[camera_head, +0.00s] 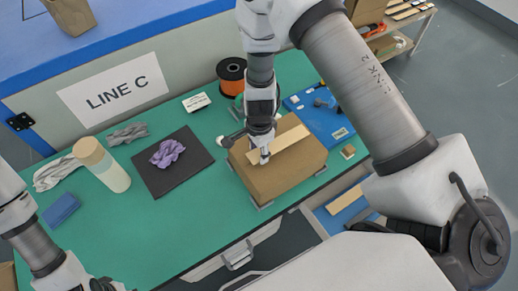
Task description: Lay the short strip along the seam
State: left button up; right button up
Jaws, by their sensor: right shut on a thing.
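A closed brown cardboard box (287,172) stands on the green table near its front edge. A pale tan strip (288,138) lies over the box top, running from lower left to upper right, roughly along the box's length. My right gripper (264,156) points down at the strip's left part and is shut on it. I cannot tell whether the strip touches the box along its whole length, and the seam under it is hidden. My left arm shows at the lower left, but its fingertips are out of the picture.
Another pale strip (346,200) lies in a blue bin below right.

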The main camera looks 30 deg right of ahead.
jog(key=shift+s+a+f, duration=0.1)
jog(key=shift+f, duration=0.15)
jog(key=shift+f+b, duration=0.75)
jog(key=shift+f, duration=0.05)
jog(key=o, duration=0.8)
notch_tip(320, 180, up, 12)
jog(key=shift+r, duration=0.1)
dwell(0.5)
